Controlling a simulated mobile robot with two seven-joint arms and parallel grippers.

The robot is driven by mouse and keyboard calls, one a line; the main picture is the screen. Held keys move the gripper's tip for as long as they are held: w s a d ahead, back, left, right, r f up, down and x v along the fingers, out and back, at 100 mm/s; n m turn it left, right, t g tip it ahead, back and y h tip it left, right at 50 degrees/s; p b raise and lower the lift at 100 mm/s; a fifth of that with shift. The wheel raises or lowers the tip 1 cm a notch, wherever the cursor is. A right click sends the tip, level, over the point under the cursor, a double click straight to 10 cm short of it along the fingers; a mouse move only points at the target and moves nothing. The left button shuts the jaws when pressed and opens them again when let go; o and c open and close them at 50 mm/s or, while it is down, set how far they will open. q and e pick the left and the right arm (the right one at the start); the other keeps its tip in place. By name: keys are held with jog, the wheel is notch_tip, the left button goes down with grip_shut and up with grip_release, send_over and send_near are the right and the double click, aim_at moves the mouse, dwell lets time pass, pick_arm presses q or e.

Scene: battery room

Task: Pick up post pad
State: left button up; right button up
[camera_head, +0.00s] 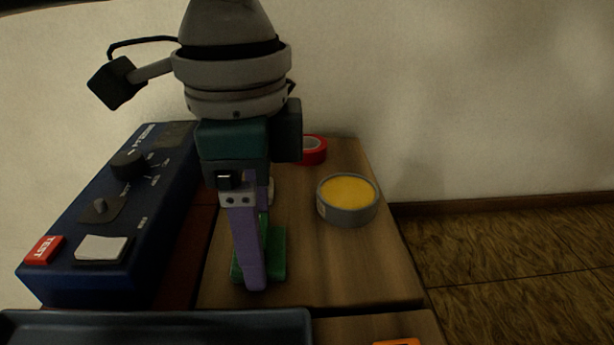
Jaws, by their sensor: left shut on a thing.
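The post pad appears to be the green piece (277,260) low on the wooden bench, partly hidden behind my gripper's purple fingers. Green shows on both sides of the fingertips. My left gripper (255,284) points down over it and is shut on it. From this angle I cannot tell whether the pad touches the bench or is slightly above it. My right gripper is not in view.
A blue tester box (110,200) with knobs and a red TEST label stands at left. A round tin of yellow paste (348,200) and a red tape roll (315,150) sit to the right. A dark tray (160,325) and an orange item (398,342) lie in front.

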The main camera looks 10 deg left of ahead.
pick_arm(q)
jog(key=shift+c, duration=0.3)
notch_tip(320, 180, up, 20)
jog(key=p, duration=0.8)
